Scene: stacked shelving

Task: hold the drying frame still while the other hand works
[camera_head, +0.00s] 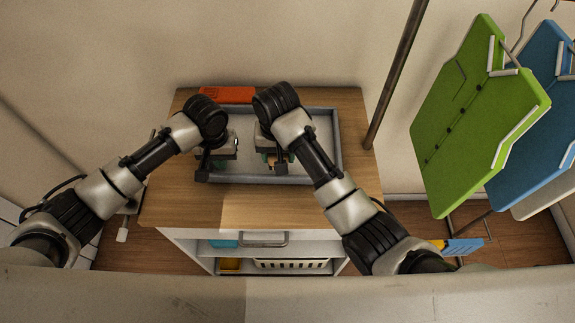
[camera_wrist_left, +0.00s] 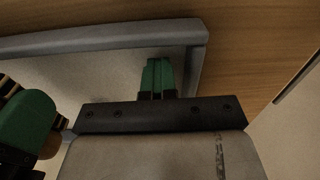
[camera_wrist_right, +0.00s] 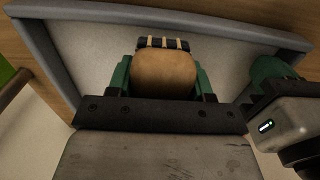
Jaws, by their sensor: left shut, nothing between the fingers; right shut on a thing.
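The flat green garment (camera_head: 478,115) and blue garment (camera_head: 540,120) hang by thin metal bars at the right of the head view, on what looks like the drying frame. Both grippers are apart from it. My left gripper (camera_wrist_left: 157,78) is shut and empty, its green fingers together over a corner of a grey-rimmed tray (camera_head: 341,150). My right gripper (camera_wrist_right: 163,78) is shut on a tan rounded thing (camera_wrist_right: 164,74) with a dark, cream-striped end. It holds this thing over the tray, green fingers on either side. I cannot tell whether the thing touches the tray floor.
The tray lies on a wooden-topped cabinet (camera_head: 165,205). An orange-red item (camera_head: 227,95) lies behind it. A dark pole (camera_head: 395,75) stands between cabinet and garments. Below are a white basket (camera_head: 292,264) and a blue item (camera_head: 223,243). The worktop's front is clear.

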